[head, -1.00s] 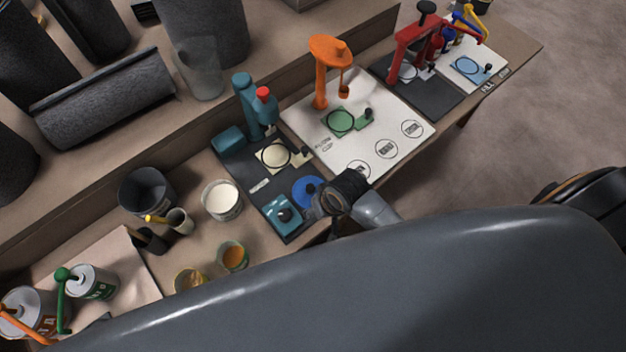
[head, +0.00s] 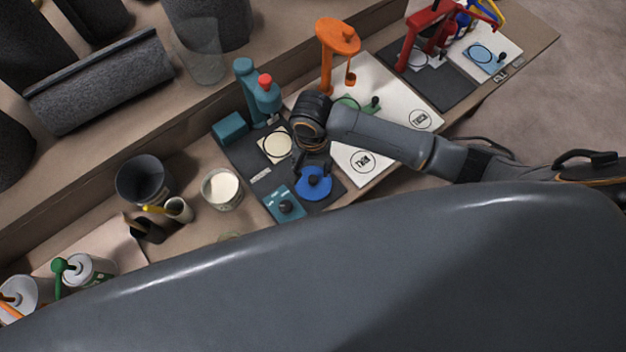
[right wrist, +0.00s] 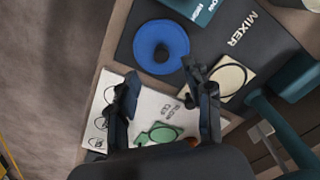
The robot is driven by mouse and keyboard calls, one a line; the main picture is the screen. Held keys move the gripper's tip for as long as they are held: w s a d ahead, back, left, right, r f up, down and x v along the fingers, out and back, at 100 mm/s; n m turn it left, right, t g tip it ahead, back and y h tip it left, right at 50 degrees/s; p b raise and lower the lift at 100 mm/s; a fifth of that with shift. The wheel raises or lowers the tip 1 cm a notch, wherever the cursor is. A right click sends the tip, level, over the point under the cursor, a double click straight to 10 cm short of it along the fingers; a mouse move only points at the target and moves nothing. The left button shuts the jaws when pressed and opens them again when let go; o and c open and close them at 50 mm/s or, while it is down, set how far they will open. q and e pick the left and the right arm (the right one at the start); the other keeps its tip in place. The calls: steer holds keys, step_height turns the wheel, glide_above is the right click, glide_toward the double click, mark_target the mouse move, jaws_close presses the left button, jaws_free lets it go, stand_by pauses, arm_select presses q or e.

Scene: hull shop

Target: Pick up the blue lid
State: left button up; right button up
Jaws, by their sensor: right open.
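The blue lid (head: 318,190), a round disc with a dark knob in its middle, lies flat on the dark mat of the mixer station. It also shows whole in the right wrist view (right wrist: 175,33), ahead of the fingertips. My right gripper (head: 311,163) is open and empty, just above and behind the lid in the head view. Its two spread fingers also show in the right wrist view (right wrist: 163,78), with nothing between them. I cannot tell its exact height over the lid. My left gripper is not in view.
A teal square plate with a dark knob (head: 278,208) lies beside the lid. The teal mixer (head: 249,90), a cream square plate (head: 275,146) and an orange stand (head: 327,65) are behind. A white tub (head: 221,190) stands left. My grey body hides the near bench edge.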

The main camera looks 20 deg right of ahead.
mark_target(313, 178)
steer(key=f, duration=0.8)
steer(key=shift+w+d, duration=0.2)
steer(key=shift+w, duration=0.2)
steer(key=c, duration=0.9)
